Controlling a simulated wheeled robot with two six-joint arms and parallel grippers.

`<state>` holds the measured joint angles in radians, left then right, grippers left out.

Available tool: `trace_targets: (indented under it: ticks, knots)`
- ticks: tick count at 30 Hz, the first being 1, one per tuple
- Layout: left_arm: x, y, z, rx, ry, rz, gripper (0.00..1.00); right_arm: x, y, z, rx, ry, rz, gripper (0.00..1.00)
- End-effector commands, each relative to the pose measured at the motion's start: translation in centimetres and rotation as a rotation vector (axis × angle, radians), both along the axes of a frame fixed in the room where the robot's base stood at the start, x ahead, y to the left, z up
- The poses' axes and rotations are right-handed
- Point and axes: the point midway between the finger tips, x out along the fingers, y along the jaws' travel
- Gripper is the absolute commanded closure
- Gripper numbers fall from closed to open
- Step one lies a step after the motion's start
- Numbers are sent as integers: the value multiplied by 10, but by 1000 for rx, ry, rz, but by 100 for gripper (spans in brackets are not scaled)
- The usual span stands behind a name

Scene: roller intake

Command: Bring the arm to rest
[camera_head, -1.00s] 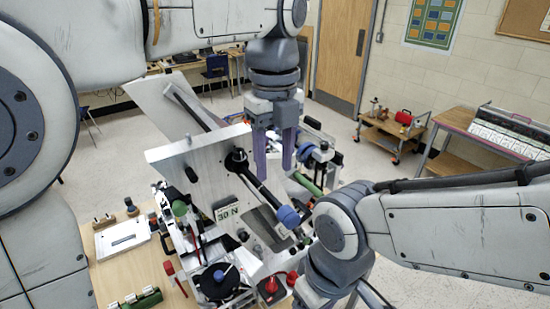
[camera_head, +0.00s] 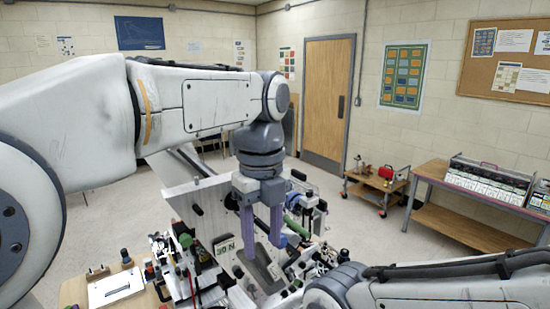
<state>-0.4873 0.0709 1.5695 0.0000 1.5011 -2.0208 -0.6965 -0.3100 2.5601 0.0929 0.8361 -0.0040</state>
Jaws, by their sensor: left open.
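My left arm comes in from the left, and its gripper (camera_head: 263,252) points down over the middle of the roller machine. Its two purple fingers are apart with nothing clear held between them. Behind and around them stand the machine's pale side plates (camera_head: 185,200) and a roller with a blue end (camera_head: 293,228). The fingers hide part of the machine; I cannot tell whether they touch it. My right arm (camera_head: 430,285) lies low at the bottom right, and its gripper is out of the picture.
A small cart (camera_head: 372,190) and a table (camera_head: 455,178) with a rack (camera_head: 490,182) stand at the right. The floor between the machine and cart is clear.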

Motion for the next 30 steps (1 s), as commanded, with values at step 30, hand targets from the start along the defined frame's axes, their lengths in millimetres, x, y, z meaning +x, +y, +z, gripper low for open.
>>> trace_targets:
  ticks: [30]
  knots:
    - [-121, 6, -256, -56, 48, 1319, 50, 0, 0, -134, 0, 0, -4, 28]
